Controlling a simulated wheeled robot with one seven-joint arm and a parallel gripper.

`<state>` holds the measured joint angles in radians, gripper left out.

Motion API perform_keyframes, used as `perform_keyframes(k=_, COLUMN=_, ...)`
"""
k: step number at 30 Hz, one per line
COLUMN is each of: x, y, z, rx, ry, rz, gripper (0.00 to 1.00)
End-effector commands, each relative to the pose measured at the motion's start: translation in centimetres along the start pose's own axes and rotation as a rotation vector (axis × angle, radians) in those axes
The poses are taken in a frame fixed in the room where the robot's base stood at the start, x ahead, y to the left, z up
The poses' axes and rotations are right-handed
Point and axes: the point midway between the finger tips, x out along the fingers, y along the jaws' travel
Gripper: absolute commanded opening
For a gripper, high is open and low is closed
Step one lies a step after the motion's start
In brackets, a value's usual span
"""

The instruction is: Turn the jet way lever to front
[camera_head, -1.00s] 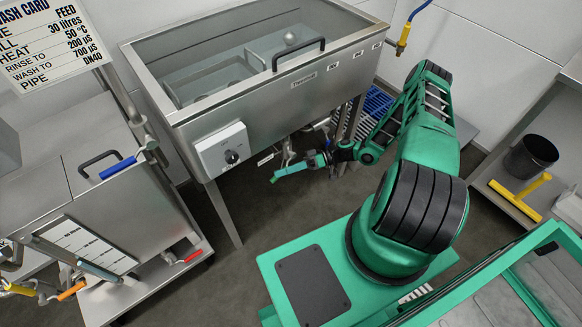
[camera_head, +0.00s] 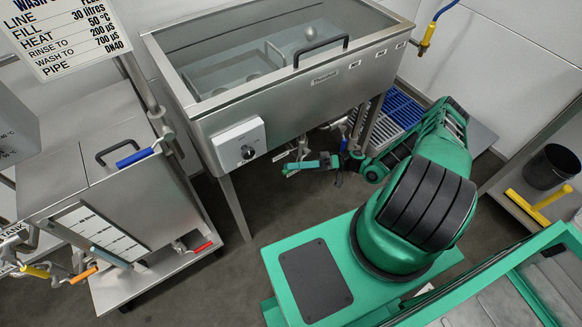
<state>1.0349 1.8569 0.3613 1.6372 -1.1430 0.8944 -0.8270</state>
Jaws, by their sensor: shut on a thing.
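The steel evaporator tank (camera_head: 290,110) stands at the upper middle, with a white control box and black knob (camera_head: 247,153) on its front left. Pipework and small valve parts (camera_head: 300,150) hang under it. My gripper (camera_head: 300,166) reaches in from the right, below the tank's front edge. It is shut on a small part among this pipework, which I take to be the jet way lever. The lever is mostly hidden by the green fingers and too small here for its direction to be told.
A steel cart tank (camera_head: 130,190) with blue, red, orange and yellow levers stands at left. A wash card (camera_head: 70,35) hangs at upper left. A bench with a black bucket (camera_head: 549,163) and yellow squeegee (camera_head: 540,203) is at right. Some floor between is clear.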

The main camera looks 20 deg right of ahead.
Motion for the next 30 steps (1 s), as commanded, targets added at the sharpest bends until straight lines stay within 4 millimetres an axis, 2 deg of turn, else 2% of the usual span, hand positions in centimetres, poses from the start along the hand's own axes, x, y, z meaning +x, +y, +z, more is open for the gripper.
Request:
perform_keyframes(k=4, x=-0.4, y=0.1, z=0.3, rx=0.007, ry=-0.003, rz=0.005, gripper=0.0)
perform_keyframes(k=5, x=-0.5, y=0.1, z=0.3, rx=0.007, ry=-0.003, rz=0.006, gripper=0.19)
perform_keyframes(k=6, x=-0.5, y=0.1, z=0.3, rx=0.006, ry=-0.002, rz=0.006, gripper=0.28)
perform_keyframes(k=7, x=-0.5, y=0.0, z=0.3, rx=0.005, ry=-0.002, rz=0.006, gripper=0.33)
perform_keyframes(k=15, x=-0.5, y=0.0, z=0.1, rx=0.001, ry=0.0, rz=0.005, gripper=0.33)
perform_keyframes(k=19, x=-1.1, y=0.0, z=0.1, rx=0.0, ry=0.001, rz=0.006, gripper=0.33)
perform_keyframes(k=23, x=-2.9, y=0.0, z=0.1, rx=-0.002, ry=0.003, rz=0.007, gripper=0.33)
perform_keyframes(k=30, x=-7.5, y=0.0, z=0.1, rx=-0.002, ry=0.004, rz=0.007, gripper=0.33)
